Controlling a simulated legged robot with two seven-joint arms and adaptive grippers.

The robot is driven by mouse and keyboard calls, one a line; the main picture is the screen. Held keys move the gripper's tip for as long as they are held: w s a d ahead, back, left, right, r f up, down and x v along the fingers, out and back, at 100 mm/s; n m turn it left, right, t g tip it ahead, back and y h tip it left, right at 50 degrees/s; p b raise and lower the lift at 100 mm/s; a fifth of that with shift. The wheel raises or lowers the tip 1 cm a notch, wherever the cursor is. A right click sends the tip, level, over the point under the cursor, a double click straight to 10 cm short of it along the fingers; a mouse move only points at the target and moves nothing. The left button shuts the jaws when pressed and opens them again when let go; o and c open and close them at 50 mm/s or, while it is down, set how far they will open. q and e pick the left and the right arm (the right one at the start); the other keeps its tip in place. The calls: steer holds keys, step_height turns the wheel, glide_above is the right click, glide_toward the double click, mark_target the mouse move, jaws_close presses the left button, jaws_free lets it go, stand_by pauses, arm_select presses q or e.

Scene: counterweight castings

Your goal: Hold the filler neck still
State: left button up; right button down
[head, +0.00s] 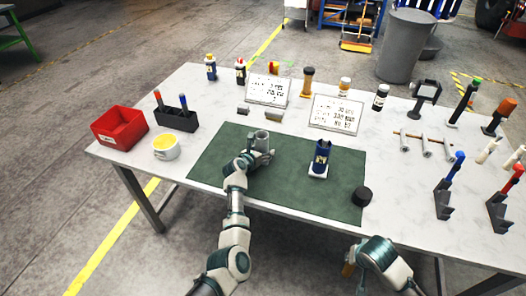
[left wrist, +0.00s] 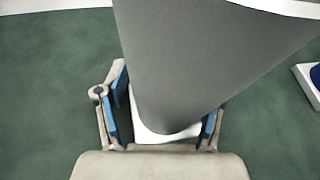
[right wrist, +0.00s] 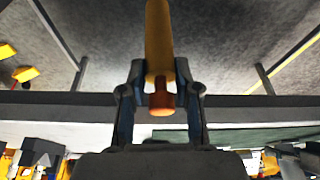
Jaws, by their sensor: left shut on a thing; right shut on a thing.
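The filler neck (head: 262,138) is a grey, round, hollow-looking piece standing at the back of the green mat (head: 215,165). My left gripper (head: 254,157) is shut around it. In the left wrist view the grey tapered body (left wrist: 205,60) of the filler neck fills the space between the blue-padded fingers, with a white part at its foot. My right gripper (head: 353,262) is low, in front of the table's front edge. It is shut on a yellow handled tool (right wrist: 158,38) with an orange-brown end, whose far end is out of view.
A blue container (head: 321,155) on a white base and a black round cap (head: 362,196) are on the mat. A red bin (head: 119,127), a yellow-filled white cup (head: 166,148) and two white printed sheets stand around it. Tool stands crowd the right side.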

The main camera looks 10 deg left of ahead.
arm_select(q)
steer(key=shift+s+d+f, duration=0.1)
steer(key=shift+s+f, duration=0.05)
steer(key=shift+f, duration=0.25)
arm_select(e)
steer(key=shift+r, duration=0.15)
stand_by(0.4)
arm_select(q)
steer(key=o, duration=1.7)
steer(key=shift+r, duration=0.25)
steer(key=c, duration=1.2)
steer(key=c, duration=0.4)
